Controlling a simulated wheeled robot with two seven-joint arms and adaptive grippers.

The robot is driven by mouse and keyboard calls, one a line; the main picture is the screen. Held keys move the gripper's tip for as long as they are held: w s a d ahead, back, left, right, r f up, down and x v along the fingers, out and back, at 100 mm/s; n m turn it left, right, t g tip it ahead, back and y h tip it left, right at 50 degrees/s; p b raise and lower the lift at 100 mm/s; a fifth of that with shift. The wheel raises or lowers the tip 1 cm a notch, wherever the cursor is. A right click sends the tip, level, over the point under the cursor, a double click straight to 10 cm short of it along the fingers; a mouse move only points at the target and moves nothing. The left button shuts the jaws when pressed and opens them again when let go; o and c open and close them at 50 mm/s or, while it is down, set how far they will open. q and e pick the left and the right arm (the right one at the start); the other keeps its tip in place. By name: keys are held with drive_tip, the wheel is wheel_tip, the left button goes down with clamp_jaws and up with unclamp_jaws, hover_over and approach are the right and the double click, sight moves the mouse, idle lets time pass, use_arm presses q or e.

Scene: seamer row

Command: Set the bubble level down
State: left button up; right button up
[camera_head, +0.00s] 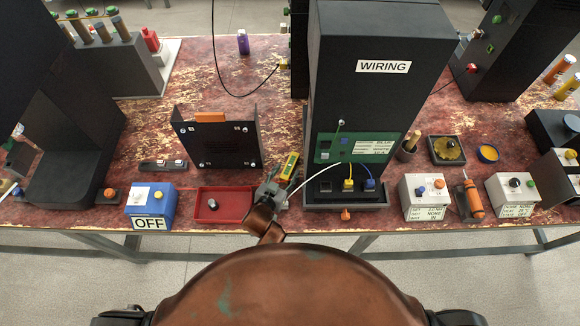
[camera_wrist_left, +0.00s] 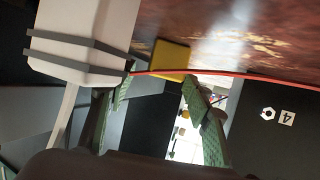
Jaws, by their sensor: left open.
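The bubble level (camera_head: 289,166) is a short yellow bar with a green part, slanted at the front of the table, just left of the wiring cabinet. My left gripper (camera_head: 275,188) is at its lower end, over the front edge area of the table. In the left wrist view the two green-grey fingers (camera_wrist_left: 158,100) stand apart, open. A yellow block (camera_wrist_left: 170,60), which looks like the level, shows beyond the fingertips. I cannot tell whether the fingers touch it. My right gripper is not in view.
The wiring cabinet (camera_head: 375,100) stands close on the right, with yellow and blue plugs at its base. A red tray (camera_head: 224,215) holding a knob lies left of the gripper. A dark panel (camera_head: 217,142) stands behind. Bare table shows between panel and cabinet.

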sight(288, 168)
use_arm(q)
drive_tip(key=x, duration=0.3)
drive_tip(key=shift+w+d+f+b, duration=0.1)
drive_tip(key=shift+w+f+b, duration=0.05)
drive_tip(key=shift+w+b, duration=0.25)
drive_tip(key=shift+s, duration=0.1)
drive_tip(key=shift+c, duration=0.5)
drive_tip(key=c, duration=1.1)
clamp_jaws()
